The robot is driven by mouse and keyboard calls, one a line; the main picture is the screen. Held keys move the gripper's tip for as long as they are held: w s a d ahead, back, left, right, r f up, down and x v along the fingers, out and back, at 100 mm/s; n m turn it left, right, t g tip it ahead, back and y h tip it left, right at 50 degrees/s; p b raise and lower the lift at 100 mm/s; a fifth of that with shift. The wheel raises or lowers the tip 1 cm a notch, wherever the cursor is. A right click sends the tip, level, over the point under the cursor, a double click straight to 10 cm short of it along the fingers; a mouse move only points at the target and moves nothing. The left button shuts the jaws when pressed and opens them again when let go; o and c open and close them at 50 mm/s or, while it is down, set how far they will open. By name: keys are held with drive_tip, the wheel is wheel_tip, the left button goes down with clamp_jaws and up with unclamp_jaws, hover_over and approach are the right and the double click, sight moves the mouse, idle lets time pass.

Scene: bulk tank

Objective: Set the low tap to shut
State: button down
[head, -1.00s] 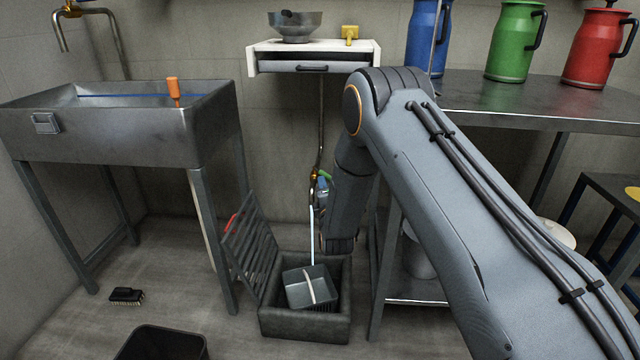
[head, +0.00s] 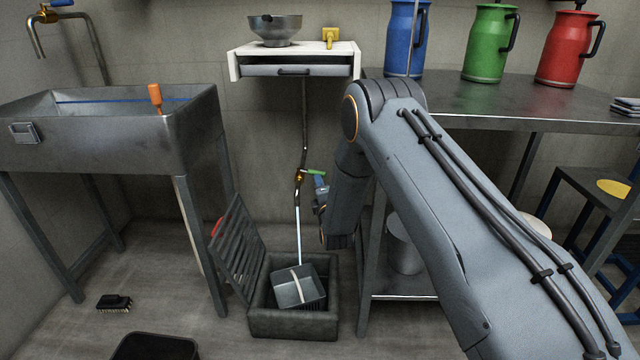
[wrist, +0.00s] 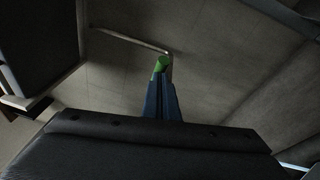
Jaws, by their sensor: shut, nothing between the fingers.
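The low tap (head: 299,178) is a brass fitting on a thin wall pipe under the white shelf. Its green lever (head: 315,172) sticks out to the right, nearly level. A thin pale stream (head: 298,235) runs from below the tap into a grey basket (head: 300,288) in the floor drain box. My gripper (head: 319,181), with blue fingers, is shut and empty just below and right of the lever. In the wrist view my fingers (wrist: 161,82) point at the lever's green end (wrist: 161,64). I cannot tell whether they touch it.
The drain box (head: 295,325) has its grate (head: 237,250) propped open on the left. A steel sink (head: 110,140) stands left, a steel table (head: 480,104) with jugs right. A brush (head: 115,303) and a dark tub (head: 155,347) lie on the floor.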

drive_tip(key=shift+r, duration=0.1)
wheel_tip(320, 180, up, 9)
drive_tip(key=p, duration=0.3)
drive_tip(key=s+a+f+m+g+h+b, duration=0.25)
drive_tip(key=s+m+h, duration=0.3)
drive_tip(key=m, duration=0.75)
drive_tip(key=s+a+f+m+g+h+b, duration=0.1)
drive_tip(key=s+a+f+m+h+b, duration=0.4)
drive_tip(key=m, duration=0.8)
drive_tip(key=w+d+y+b, duration=0.1)
drive_tip(key=w+d+b, duration=0.2)
drive_tip(key=w, duration=0.8)
drive_tip(key=shift+w+d, duration=0.25)
drive_tip(key=shift+d, duration=1)
